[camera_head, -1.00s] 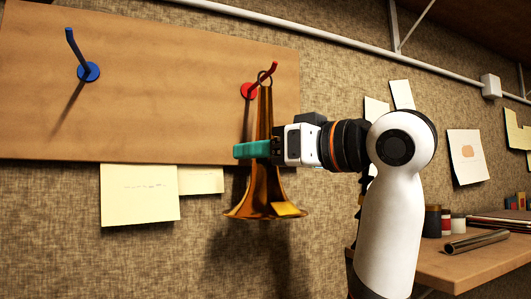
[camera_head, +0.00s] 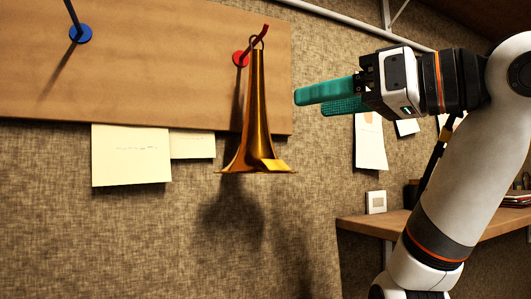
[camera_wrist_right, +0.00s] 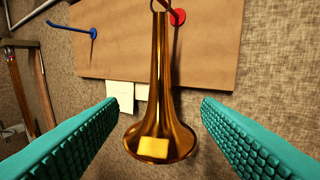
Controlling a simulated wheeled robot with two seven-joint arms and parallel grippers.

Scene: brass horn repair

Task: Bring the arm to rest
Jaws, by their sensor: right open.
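A brass horn bell (camera_head: 257,125) hangs by its top ring from the red hook (camera_head: 241,58) on the wooden board, flared end down. It also shows in the right wrist view (camera_wrist_right: 162,110), between and beyond the two teal fingers. My right gripper (camera_head: 320,97) is open and empty. In the head view it is to the right of the horn, apart from it. The right arm comes in from the right edge. My left gripper is not in view.
The wooden board (camera_head: 150,75) on the wall also carries a blue hook (camera_head: 80,33), which is empty. Paper notes (camera_head: 131,156) hang below the board. A wooden shelf (camera_head: 375,226) stands at the lower right, behind my right arm.

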